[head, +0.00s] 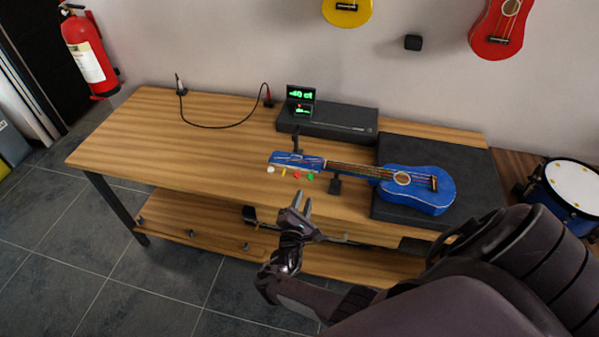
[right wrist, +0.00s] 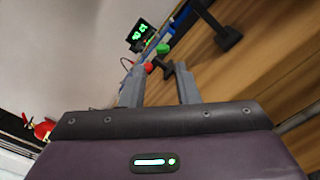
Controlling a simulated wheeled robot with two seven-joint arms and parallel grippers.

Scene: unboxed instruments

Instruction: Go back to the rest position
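My right gripper (head: 300,203) is in front of the table's front edge, just below the head of a blue ukulele (head: 418,190). Its fingers are apart with nothing between them, and the right wrist view also shows the open fingers (right wrist: 160,82). The ukulele lies with its body on a dark mat (head: 465,157) and its neck on a small black support (head: 335,186). Its coloured tuning pegs face the gripper; a red peg and a green peg (right wrist: 163,48) show in the right wrist view. My left gripper is not in view.
The wooden table (head: 130,140) has free room on its left. A tuner with a green display (head: 301,94) stands by a black box (head: 335,121) at the back. A cable (head: 215,127) lies to the left. A drum (head: 570,185) stands at the right and a fire extinguisher (head: 88,55) hangs at the left.

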